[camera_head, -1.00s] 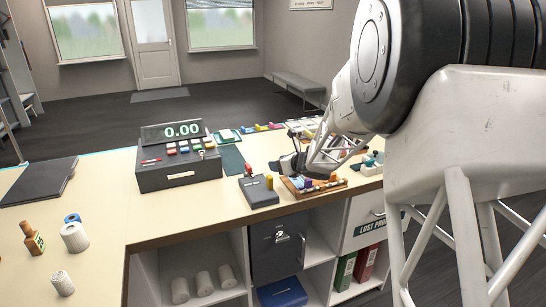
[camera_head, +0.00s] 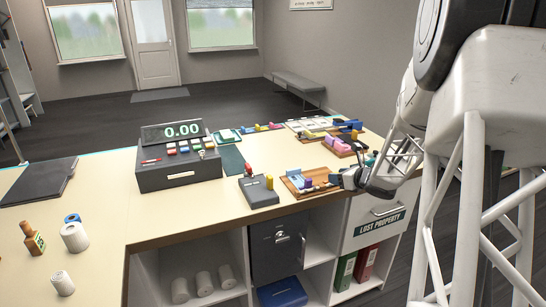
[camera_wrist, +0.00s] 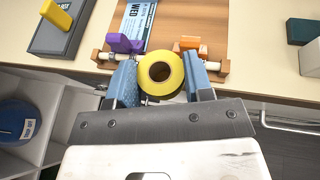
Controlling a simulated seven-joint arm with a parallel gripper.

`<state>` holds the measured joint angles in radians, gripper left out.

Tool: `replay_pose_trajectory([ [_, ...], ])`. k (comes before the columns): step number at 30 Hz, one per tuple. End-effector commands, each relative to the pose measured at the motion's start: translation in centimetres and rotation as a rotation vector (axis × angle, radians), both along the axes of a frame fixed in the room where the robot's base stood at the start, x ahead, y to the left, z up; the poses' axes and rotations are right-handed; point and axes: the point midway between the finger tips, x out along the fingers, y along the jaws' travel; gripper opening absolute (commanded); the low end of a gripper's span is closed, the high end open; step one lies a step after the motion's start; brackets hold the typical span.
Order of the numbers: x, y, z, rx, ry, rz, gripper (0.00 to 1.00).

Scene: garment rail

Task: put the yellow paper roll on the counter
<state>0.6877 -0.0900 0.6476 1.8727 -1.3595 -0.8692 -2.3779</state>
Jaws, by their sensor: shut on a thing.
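The yellow paper roll (camera_wrist: 161,74) is between the two fingers of my gripper (camera_wrist: 162,82) in the wrist view, its round end with a dark core facing the camera. My gripper is shut on it, just off the counter's front edge beside a wooden tray. In the head view my gripper (camera_head: 345,179) is at the right part of the counter (camera_head: 225,205), by the tray's right end. I cannot make out the roll there.
The wooden tray (camera_head: 292,185) holds a blue-and-white pad and purple and orange pieces. A grey box with a yellow lever (camera_head: 259,192) stands left of it. The cash register (camera_head: 178,165) is farther left. Bare counter lies left of the grey box. White rolls (camera_head: 74,237) stand at far left.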

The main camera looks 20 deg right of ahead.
Motion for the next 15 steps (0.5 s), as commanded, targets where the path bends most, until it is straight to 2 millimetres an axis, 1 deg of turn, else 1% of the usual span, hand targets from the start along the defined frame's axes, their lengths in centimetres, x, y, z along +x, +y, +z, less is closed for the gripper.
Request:
replay_pose_trajectory([
  [1,-0.9,-0.9,-0.1,0.001,0.0,-0.012,0.24],
  [3,-1.9,-1.9,-0.3,0.0,-0.001,-0.023,0.24],
  [7,-3.5,-3.3,-0.7,0.001,-0.001,-0.04,0.24],
  [12,-4.8,-4.2,-1.0,0.001,-0.001,-0.053,0.24],
  [15,-5.1,-4.5,-1.0,0.001,-0.002,-0.056,0.24],
])
